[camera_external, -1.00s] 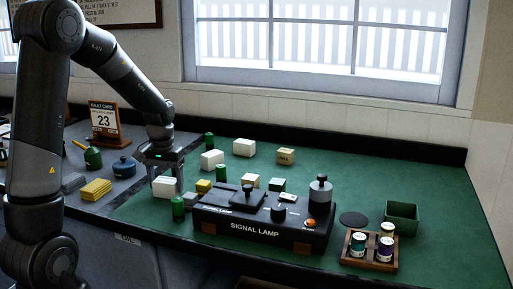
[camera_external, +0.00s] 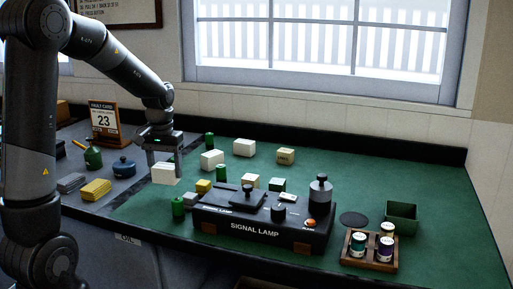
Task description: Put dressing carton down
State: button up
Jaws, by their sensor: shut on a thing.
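My gripper (camera_external: 165,165) points down at the left part of the green bench top. It is shut on a white carton (camera_external: 164,175), likely the dressing carton, with one finger at each side. The carton appears held level, and the view does not clearly show how high its underside is above the bench. Two similar white cartons stand further back on the green surface, one to the right of my gripper (camera_external: 212,160) and one beyond it (camera_external: 244,147). No label can be read on any of them.
A black signal lamp box (camera_external: 255,228) stands at front centre. A wooden rack with tins (camera_external: 370,262) and a green bin (camera_external: 402,216) stand right. The back right green surface (camera_external: 360,180) is clear.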

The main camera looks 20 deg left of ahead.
jog(key=s+d+r, duration=0.5)
jog(key=d+r, duration=0.1)
jog(key=d, duration=0.3)
jog(key=w+d+m, duration=0.1)
jog(key=w+d, duration=1.5)
jog(key=w, duration=0.3)
jog(key=w+a+f, duration=0.4)
jog(key=w+a, duration=0.1)
jog(key=w+a+f, duration=0.2)
jog(key=w, duration=0.1)
jog(key=shift+w+a+f, duration=0.15)
jog(key=shift+a+f, duration=0.1)
jog(key=shift+f, duration=2)
jog(key=shift+f, duration=0.1)
jog(key=o, duration=1)
